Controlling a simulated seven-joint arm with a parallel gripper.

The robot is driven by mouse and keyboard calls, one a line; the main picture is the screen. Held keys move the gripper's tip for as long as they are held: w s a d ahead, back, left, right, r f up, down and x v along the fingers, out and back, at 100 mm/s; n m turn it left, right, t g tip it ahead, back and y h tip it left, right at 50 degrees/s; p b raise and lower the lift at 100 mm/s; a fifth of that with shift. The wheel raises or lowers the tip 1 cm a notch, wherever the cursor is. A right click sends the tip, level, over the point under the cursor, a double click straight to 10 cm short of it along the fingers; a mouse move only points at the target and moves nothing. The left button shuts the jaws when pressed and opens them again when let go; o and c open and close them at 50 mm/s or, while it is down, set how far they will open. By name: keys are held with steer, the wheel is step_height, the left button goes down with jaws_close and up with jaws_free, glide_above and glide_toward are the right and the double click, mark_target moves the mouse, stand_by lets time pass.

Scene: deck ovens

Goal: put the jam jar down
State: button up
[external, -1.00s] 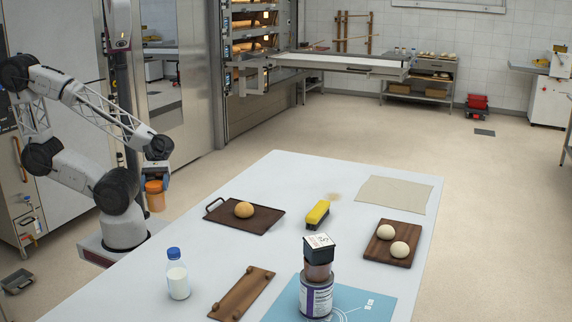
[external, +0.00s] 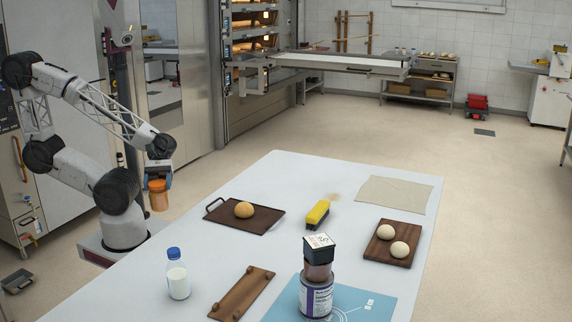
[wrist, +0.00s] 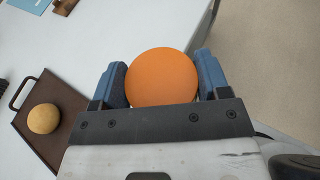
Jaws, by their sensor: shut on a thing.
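The jam jar (external: 158,199) has an orange lid and an orange-brown body. My gripper (external: 158,178) is shut on it and holds it upright by its upper part, near the left edge of the table (external: 220,180). In the wrist view the round orange lid of the jar (wrist: 162,77) sits between the two blue fingers of my gripper (wrist: 161,84). The lid hides the jar's body there. I cannot tell exactly how high its base is.
A dark tray (external: 265,222) with a bun (external: 244,209) lies to the right. A milk bottle (external: 178,275), a wooden board with knobs (external: 240,292), a yellow brush (external: 318,214) and a stack of containers (external: 317,295) stand on the table. Table surface left of the tray is bare.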

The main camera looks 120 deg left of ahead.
steer(key=w+a+n+t+y, duration=0.1)
steer(key=w+n+t+y, duration=0.1)
steer(key=w, duration=2.6)
steer(key=shift+w+a+n, duration=0.3)
steer(key=shift+a, duration=0.1)
steer(key=shift+w+f, duration=0.1)
steer(key=w, duration=0.5)
steer(key=w+f, duration=0.1)
steer(key=w, duration=0.4)
steer(key=w+d, duration=0.1)
steer(key=w, duration=0.4)
steer(key=shift+w+f, duration=0.25)
steer(key=shift+w, duration=0.15)
steer(key=shift+f, duration=1.7)
steer(key=shift+f, duration=0.1)
